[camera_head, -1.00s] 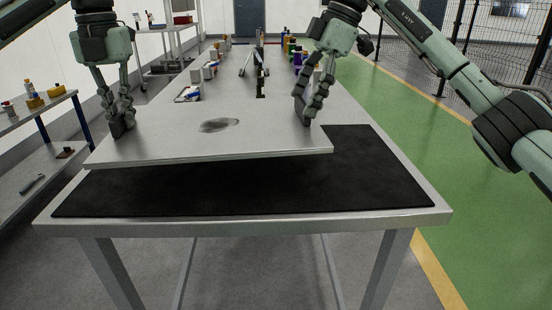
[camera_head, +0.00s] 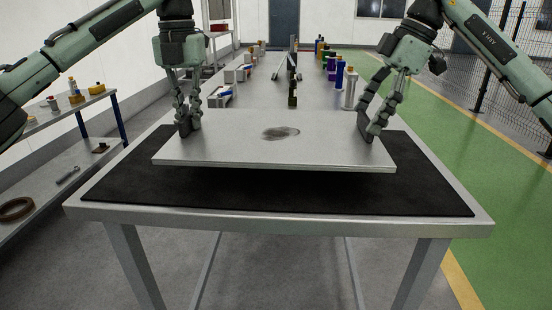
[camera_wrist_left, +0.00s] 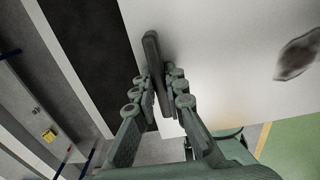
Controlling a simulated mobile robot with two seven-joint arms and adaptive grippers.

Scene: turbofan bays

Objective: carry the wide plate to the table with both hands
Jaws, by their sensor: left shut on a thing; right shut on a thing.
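The wide plate (camera_head: 230,150) is a flat light-grey sheet with a dark oval smudge near its middle. In the head view it is held level, over the black mat (camera_head: 300,200) on the table (camera_head: 80,207), with a dark gap showing under its front edge. The plate hides the mat's middle.
Several bottles and boxes, such as a purple bottle (camera_head: 339,75) and a white bottle (camera_head: 350,90), stand in rows behind the plate. A side shelf (camera_head: 75,112) with tools is at the left. A black mesh fence (camera_head: 495,60) stands right, beyond clear green floor.

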